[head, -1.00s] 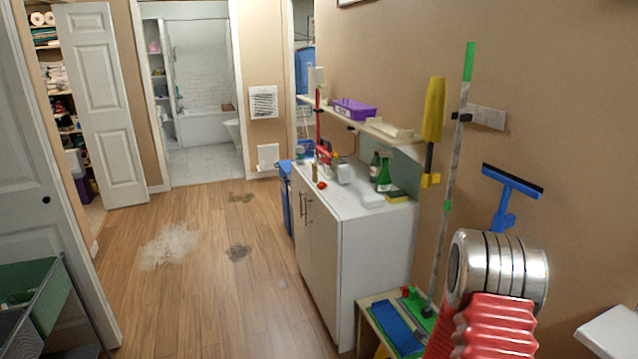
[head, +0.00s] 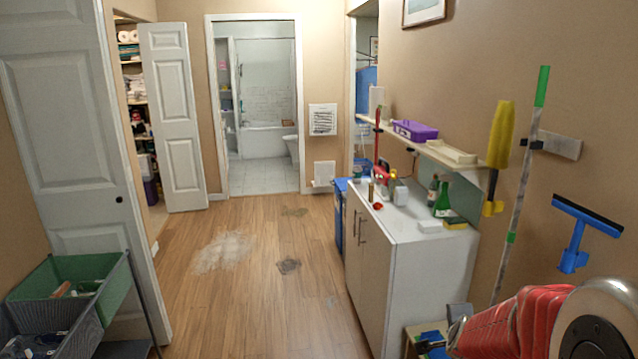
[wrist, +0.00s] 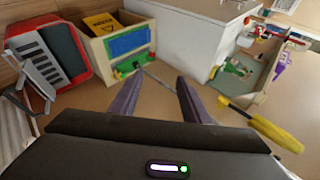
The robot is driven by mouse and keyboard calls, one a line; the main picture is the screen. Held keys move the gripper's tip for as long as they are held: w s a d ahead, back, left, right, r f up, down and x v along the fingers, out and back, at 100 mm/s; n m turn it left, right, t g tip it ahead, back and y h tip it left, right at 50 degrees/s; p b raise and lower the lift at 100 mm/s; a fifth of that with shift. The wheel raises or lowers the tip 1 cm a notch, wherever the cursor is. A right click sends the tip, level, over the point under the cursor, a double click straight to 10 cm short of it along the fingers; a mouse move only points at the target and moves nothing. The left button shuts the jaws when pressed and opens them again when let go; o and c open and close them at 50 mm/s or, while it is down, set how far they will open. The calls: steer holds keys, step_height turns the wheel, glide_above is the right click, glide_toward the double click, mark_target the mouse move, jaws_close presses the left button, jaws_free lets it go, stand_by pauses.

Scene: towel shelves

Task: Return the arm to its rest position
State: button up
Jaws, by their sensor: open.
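My gripper (wrist: 157,97) shows in the wrist view with its two dark fingers apart and nothing between them. The fingers point out over the tan wall and the furniture, which appear tilted in that view. In the head view my red arm (head: 510,322) lies low at the bottom right, in front of the white cabinet's near end. A small grey part shows at the arm's left end there, but I cannot make out the fingers in that view.
A white cabinet (head: 412,268) with bottles stands by the right wall, under a shelf (head: 432,150). A blue squeegee (head: 578,235) hangs near my arm. The wooden floor (head: 240,305) is mostly clear.

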steer(key=s+a+r+n+g+y, duration=0.1)
steer(key=s+a+r+n+y, duration=0.2)
steer(key=s+a+r+n, duration=0.75)
steer(key=s+a+n+g, duration=0.1)
steer(key=s+a+n, duration=0.1)
steer(key=s, duration=0.3)
steer(key=s+a+r+n+g, duration=0.1)
steer(key=s+a+n, duration=0.1)
steer(key=s+n, duration=0.2)
steer(key=s+a+n, duration=0.2)
steer(key=s+n, duration=0.1)
steer(key=s, duration=0.5)
steer(key=shift+a+r+g, duration=0.15)
steer(key=shift+a+g, duration=0.25)
